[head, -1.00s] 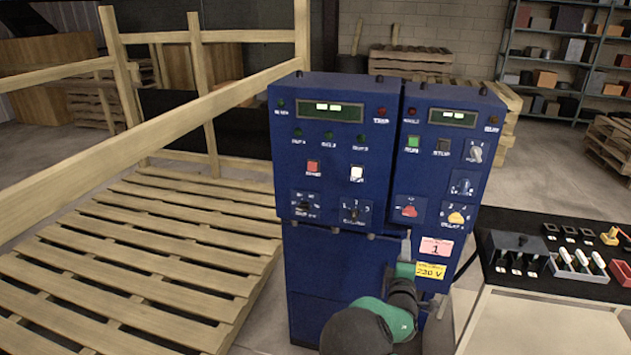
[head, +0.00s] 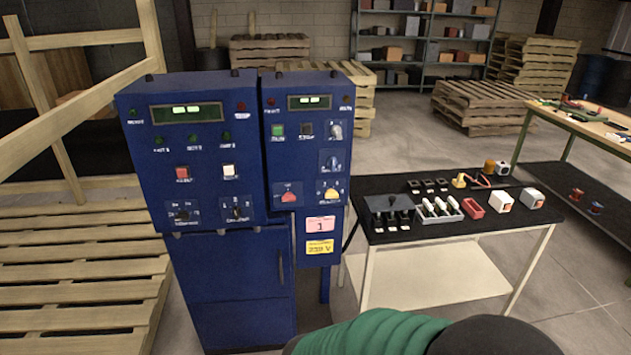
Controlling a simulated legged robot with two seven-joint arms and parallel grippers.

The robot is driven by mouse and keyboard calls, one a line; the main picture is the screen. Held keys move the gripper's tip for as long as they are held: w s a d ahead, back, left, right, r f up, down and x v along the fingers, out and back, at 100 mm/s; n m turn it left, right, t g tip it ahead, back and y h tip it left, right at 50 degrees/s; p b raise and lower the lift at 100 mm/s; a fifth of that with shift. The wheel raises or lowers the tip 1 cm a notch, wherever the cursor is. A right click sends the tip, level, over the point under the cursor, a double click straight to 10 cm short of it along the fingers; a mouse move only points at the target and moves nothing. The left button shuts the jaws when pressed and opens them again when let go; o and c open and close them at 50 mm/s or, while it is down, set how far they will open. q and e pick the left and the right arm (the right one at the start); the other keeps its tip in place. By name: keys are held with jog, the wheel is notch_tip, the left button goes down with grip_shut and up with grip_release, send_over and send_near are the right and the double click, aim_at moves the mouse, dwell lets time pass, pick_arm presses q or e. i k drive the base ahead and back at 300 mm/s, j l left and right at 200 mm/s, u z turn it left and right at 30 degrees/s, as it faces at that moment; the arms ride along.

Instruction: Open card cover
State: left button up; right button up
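A blue control cabinet (head: 205,255) stands at the left of centre in the head view. Its upper left panel has a lit display (head: 186,111), lamps, a red and a white button, and dark knobs. A narrower right panel (head: 308,150) has its own display, buttons and knobs, with a pink label and a yellow label below. A lower front door with a vertical handle (head: 281,267) appears closed. I cannot tell which part is the card cover. A green and black part of my arm shows at the bottom edge. Neither gripper shows in the frame.
A wooden pallet (head: 70,275) lies at left. More pallets, shelves and a workbench stand behind.

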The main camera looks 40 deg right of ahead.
aim_at(393, 202)
jog(key=k+z, duration=0.2)
jog(key=z, duration=0.15)
jog(key=k+z, duration=0.15)
jog(key=z, duration=0.15)
jog(key=k+l+z, duration=0.2)
jog(key=z, duration=0.7)
jog(key=u, duration=0.35)
jog(key=i+l+u, duration=0.1)
jog(key=u, duration=0.3)
jog(key=l+u, duration=0.1)
jog(key=u, duration=0.25)
jog(key=i+l, duration=0.05)
